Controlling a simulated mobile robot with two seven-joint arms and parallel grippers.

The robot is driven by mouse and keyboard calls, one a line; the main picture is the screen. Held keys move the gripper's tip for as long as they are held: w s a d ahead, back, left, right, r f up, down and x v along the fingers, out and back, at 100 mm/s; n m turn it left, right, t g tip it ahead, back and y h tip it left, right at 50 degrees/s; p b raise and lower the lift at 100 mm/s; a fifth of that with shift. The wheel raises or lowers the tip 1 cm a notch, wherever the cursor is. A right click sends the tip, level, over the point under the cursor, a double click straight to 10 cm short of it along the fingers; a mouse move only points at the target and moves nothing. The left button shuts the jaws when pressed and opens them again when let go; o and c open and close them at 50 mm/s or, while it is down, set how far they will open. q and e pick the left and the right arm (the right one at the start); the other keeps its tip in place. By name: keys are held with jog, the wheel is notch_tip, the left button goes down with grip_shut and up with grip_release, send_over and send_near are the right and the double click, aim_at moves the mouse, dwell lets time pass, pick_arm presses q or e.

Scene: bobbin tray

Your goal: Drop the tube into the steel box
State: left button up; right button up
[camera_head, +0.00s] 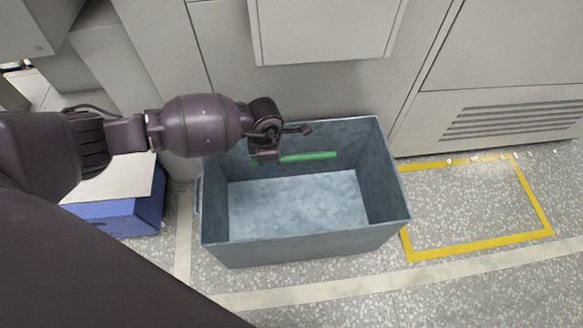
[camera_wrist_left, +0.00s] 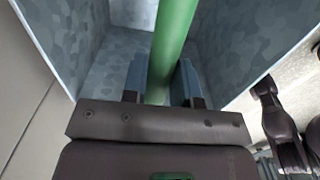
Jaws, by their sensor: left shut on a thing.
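The steel box (camera_head: 305,247) is an open, grey, mottled metal bin standing on the floor in the head view. Its inside looks empty. It also fills much of the left wrist view (camera_wrist_left: 240,50). The tube (camera_head: 308,157) is a thin green rod, seen over the back part of the box opening. In the left wrist view the tube (camera_wrist_left: 172,40) runs between the fingers and points away over the box. My left gripper (camera_head: 268,158) is shut on the tube near one end, over the back left part of the box. My right gripper is not in view.
A blue box (camera_head: 135,218) with a pale top stands on the floor left of the steel box. Grey machine cabinets (camera_head: 320,25) stand close behind. A yellow-taped floor rectangle (camera_head: 470,210) to the right is empty.

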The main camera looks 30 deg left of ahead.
pick_arm(q)
jog(key=o, duration=1)
jog(key=shift+r, duration=0.1)
jog(key=shift+w+r, duration=0.1)
jog(key=shift+r, duration=0.2)
notch_tip(320, 180, up, 9)
jog(key=p, duration=0.3)
jog(key=shift+f, duration=0.2)
jog(key=shift+r+p, duration=0.5)
jog(key=shift+r, duration=0.25)
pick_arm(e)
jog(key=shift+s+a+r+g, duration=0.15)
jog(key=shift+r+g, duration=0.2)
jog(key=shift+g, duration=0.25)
